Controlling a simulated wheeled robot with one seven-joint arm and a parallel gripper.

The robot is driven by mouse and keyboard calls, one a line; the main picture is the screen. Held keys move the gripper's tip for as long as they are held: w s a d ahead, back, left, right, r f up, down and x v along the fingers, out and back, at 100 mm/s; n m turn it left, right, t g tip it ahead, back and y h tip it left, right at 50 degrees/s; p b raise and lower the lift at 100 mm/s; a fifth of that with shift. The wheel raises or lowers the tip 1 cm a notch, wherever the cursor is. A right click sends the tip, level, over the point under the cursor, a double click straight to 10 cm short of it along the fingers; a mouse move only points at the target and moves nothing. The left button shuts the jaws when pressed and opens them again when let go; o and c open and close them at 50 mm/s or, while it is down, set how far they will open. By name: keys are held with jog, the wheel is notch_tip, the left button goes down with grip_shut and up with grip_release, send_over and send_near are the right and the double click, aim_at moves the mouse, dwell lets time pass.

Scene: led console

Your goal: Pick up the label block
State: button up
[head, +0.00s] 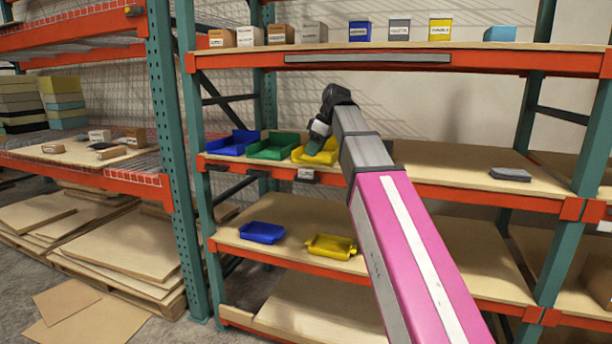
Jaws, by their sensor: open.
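Several small blocks with white labels stand in a row on the top shelf: brown blocks (281,34) at the left, a grey block (314,32), a blue block (359,31), another grey block (399,30) and a yellow block (440,29). The label text is too small to read, and I cannot tell which is the label block. My gripper (318,142) is open, at the end of my pink and grey arm. It appears over the yellow bin (328,156) on the middle shelf, below the row of blocks. My arm hides part of that shelf.
A blue bin (233,143) and a green bin (273,147) sit left of the yellow one. Blue (262,232) and yellow (332,247) trays lie on the lower shelf. A dark flat stack (510,174) lies at right. The middle shelf's centre-right is clear.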

aim_at(306, 170)
jog(key=x, duration=0.8)
jog(key=shift+w+d+f, duration=0.1)
jog(key=shift+w+f, duration=0.05)
grip_shut()
